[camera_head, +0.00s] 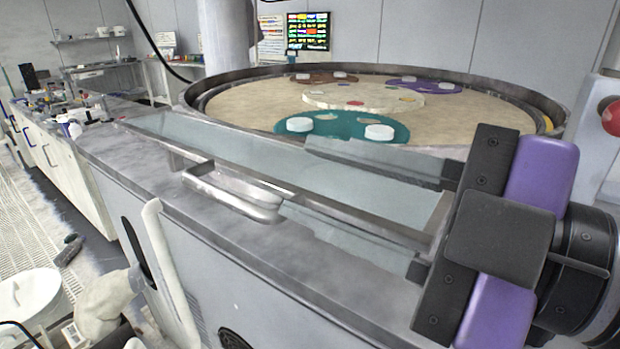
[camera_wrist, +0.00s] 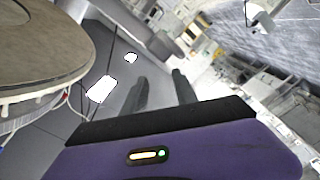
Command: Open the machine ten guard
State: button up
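The guard (camera_head: 400,203) in the head view is a clear panel in a metal frame along the front of a grey machine. I cannot read a machine number. A metal bar handle (camera_head: 236,197) is on the guard's front edge, left of my gripper. My gripper (camera_head: 300,178), purple and black, reaches in from the right over the guard. Its fingers stand apart and hide part of the panel; contact with the handle cannot be told. In the wrist view the two dark fingers (camera_wrist: 158,80) are apart, with no handle visible between them.
Behind the guard is a round beige platen (camera_head: 450,112) with teal, brown and purple carriers bearing white discs. It also shows in the wrist view (camera_wrist: 40,45). A cluttered bench (camera_head: 75,170) stands at the left. A red knob (camera_head: 612,118) is at the right edge.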

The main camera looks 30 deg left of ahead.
jog(key=shift+s+d+b, duration=0.15)
jog(key=shift+d+b, duration=0.1)
jog(key=shift+d, duration=1.05)
jog(key=shift+s+d+b, duration=0.1)
jog(key=shift+d+b, duration=0.15)
jog(key=shift+d, duration=1.05)
